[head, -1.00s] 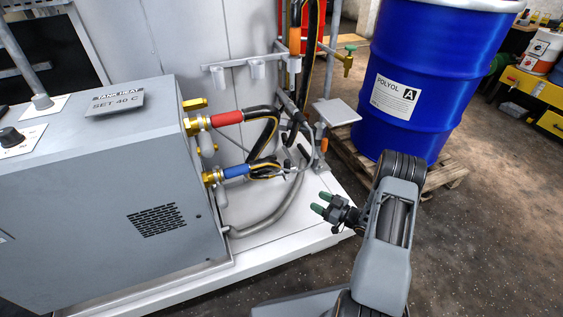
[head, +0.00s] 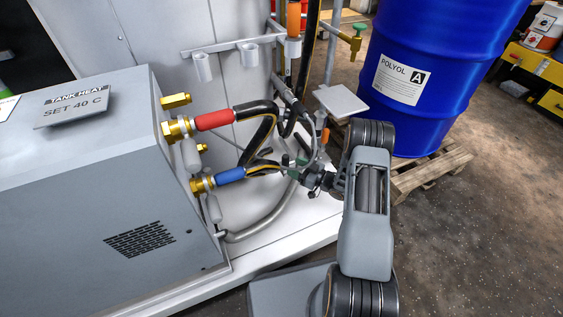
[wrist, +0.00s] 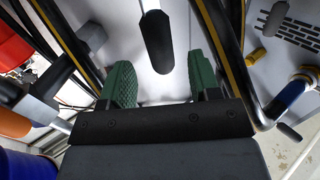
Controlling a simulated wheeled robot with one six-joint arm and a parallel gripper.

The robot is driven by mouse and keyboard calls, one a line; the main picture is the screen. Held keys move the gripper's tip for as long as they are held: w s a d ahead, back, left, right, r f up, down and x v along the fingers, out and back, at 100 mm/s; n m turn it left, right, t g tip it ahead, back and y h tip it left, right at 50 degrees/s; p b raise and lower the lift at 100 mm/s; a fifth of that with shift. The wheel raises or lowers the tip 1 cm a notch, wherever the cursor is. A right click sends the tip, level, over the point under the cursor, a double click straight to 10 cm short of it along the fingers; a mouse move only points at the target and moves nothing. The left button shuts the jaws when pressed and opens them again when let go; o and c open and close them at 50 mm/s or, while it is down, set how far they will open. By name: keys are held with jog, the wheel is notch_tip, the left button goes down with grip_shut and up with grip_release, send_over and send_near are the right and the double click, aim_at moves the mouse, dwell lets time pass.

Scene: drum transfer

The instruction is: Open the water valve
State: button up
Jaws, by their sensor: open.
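My gripper (head: 297,168) is open and empty, with green finger pads, beside the black hoses to the right of the grey heater unit. In the wrist view my gripper (wrist: 161,80) faces a dark, rounded bar (wrist: 157,42), which lies ahead of the gap between the fingers; no contact shows. I cannot tell whether this bar is the water valve's handle. On the heater unit, brass fittings carry a red hose end (head: 215,120) and a blue hose end (head: 230,175), with grey lever-like parts (head: 191,155) below. The blue one also shows in the wrist view (wrist: 290,96).
Black hoses (head: 262,135) with yellow stripes hang close to my gripper. A grey plate (head: 341,101) stands on a post behind. A blue drum (head: 440,50) sits on a pallet (head: 430,175) at right. A green-handled brass tap (head: 358,38) is near the drum.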

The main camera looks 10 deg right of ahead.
jog(key=b+x, duration=0.1)
jog(key=x, duration=0.6)
jog(key=shift+b, duration=0.35)
jog(key=shift+c, duration=0.2)
grip_shut()
